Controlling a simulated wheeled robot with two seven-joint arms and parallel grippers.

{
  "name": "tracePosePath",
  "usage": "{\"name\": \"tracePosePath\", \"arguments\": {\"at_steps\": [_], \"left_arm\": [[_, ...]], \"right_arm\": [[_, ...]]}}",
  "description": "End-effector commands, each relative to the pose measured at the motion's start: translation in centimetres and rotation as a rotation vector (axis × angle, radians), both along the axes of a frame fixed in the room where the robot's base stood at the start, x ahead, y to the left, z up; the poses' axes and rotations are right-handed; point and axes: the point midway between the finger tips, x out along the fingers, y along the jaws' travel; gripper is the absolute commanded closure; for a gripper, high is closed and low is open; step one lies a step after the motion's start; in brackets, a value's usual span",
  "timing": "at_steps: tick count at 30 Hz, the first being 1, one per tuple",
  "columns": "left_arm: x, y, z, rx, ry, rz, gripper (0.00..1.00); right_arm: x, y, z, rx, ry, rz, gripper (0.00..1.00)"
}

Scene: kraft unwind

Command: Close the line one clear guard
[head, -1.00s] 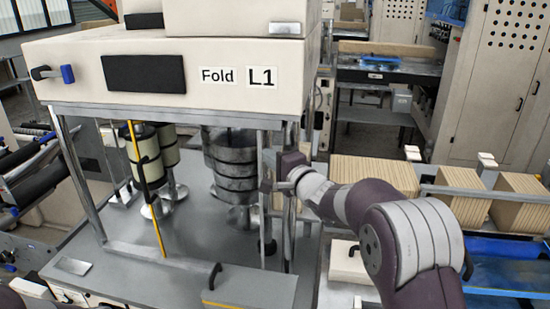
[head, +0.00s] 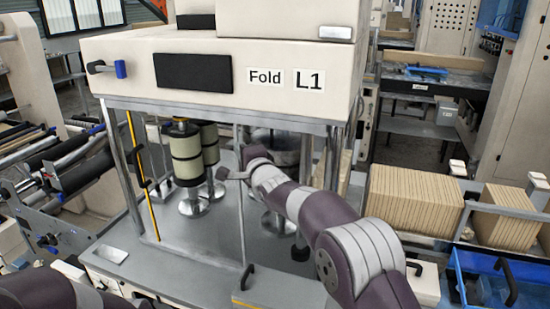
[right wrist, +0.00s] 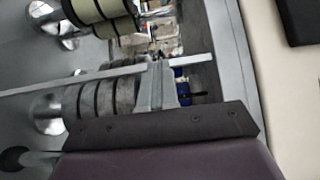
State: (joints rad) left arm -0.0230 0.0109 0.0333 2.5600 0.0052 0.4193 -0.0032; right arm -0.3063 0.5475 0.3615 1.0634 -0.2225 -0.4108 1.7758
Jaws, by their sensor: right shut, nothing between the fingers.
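The clear guard (head: 149,212) is a see-through panel across the front of the Fold L1 machine (head: 270,45). Its yellow left edge stands a little right of the machine's left front post (head: 122,170), with a narrow gap between. A black handle (head: 146,183) sits on that edge. A thin upright bar (head: 241,215) appears to be its right edge. My right gripper (head: 234,172) is shut and empty at this bar; in the right wrist view its fingers (right wrist: 160,72) lie against or close to the bar (right wrist: 100,76). I cannot tell whether they touch. My left gripper is out of view.
Behind the guard stand cream rolls (head: 186,155) and grey stacked discs (head: 275,150). A grey block with a black handle (head: 248,275) is at the front of the machine bed. Boxes of kraft sheets (head: 412,198) and a blue tray (head: 495,280) are at right.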

Motion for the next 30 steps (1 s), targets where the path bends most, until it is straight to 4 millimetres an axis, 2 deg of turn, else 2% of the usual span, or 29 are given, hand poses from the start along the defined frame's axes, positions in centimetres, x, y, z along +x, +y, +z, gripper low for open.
{"name": "tracePosePath", "arguments": {"at_steps": [1, 6, 12, 18, 30], "left_arm": [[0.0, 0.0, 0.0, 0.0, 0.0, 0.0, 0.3], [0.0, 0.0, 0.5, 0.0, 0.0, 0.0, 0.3], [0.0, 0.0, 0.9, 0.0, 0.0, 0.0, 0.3], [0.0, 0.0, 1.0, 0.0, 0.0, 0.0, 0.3], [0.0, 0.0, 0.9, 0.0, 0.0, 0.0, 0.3]], "right_arm": [[0.5, 1.2, -0.1, 0.001, 0.0, 0.002, 1.0], [1.9, 4.6, 0.1, 0.001, 0.0, 0.001, 1.0], [2.9, 6.9, 0.1, 0.001, 0.001, 0.0, 1.0], [3.3, 7.7, 0.0, 0.0, 0.001, 0.0, 1.0], [3.3, 7.7, -0.1, 0.0, 0.0, -0.001, 1.0]]}}
